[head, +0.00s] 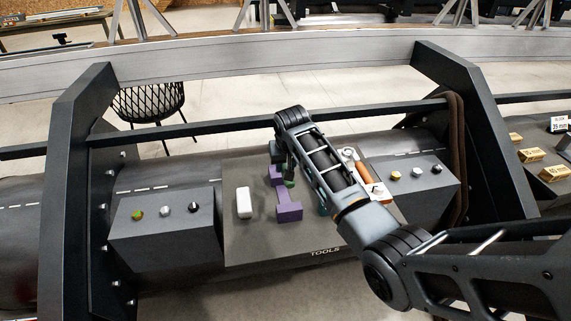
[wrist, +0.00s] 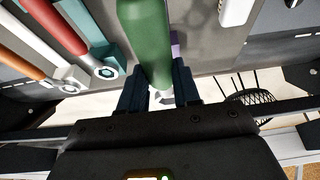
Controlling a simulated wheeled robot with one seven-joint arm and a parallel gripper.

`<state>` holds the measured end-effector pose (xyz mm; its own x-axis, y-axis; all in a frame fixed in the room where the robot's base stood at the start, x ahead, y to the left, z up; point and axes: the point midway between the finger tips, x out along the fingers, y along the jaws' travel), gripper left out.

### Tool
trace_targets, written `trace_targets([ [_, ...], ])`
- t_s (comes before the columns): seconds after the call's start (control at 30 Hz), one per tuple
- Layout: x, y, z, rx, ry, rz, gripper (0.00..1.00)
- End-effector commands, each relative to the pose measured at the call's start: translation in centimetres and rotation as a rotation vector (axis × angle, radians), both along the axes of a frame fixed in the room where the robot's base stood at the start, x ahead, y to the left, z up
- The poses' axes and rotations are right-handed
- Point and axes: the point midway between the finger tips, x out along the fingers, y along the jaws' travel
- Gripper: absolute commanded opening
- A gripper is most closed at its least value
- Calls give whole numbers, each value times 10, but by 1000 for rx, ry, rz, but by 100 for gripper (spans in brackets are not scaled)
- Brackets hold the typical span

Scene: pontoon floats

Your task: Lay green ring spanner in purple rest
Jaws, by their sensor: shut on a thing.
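My gripper (wrist: 160,92) is shut on the green ring spanner (wrist: 147,40), whose thick green handle runs up and out of the wrist view. In the head view my gripper (head: 283,163) points down at the far end of the purple rest (head: 288,212). A small green part of the spanner (head: 290,183) shows there, beside the rest's narrow middle. Only a sliver of the purple rest (wrist: 176,44) shows in the wrist view, beside the handle. My arm and the spanner hide much; I cannot tell whether the spanner touches the rest.
A white block (head: 244,203) stands left of the purple rest on the tool board (head: 250,249). Right of it, partly behind my arm, are a teal rest (wrist: 88,28) and tools with red and orange handles (wrist: 58,25). Knob boxes (head: 165,232) flank the board.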

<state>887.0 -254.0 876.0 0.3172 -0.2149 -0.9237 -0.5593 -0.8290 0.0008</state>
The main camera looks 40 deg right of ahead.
Motion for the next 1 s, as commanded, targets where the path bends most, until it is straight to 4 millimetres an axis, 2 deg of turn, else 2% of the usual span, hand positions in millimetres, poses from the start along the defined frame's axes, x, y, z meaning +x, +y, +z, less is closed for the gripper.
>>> trace_targets([
  [0.7, 0, 0, -59, 0, 0, -1, 0],
  [1.0, 0, 0, -73, -1, -1, 0, 0],
])
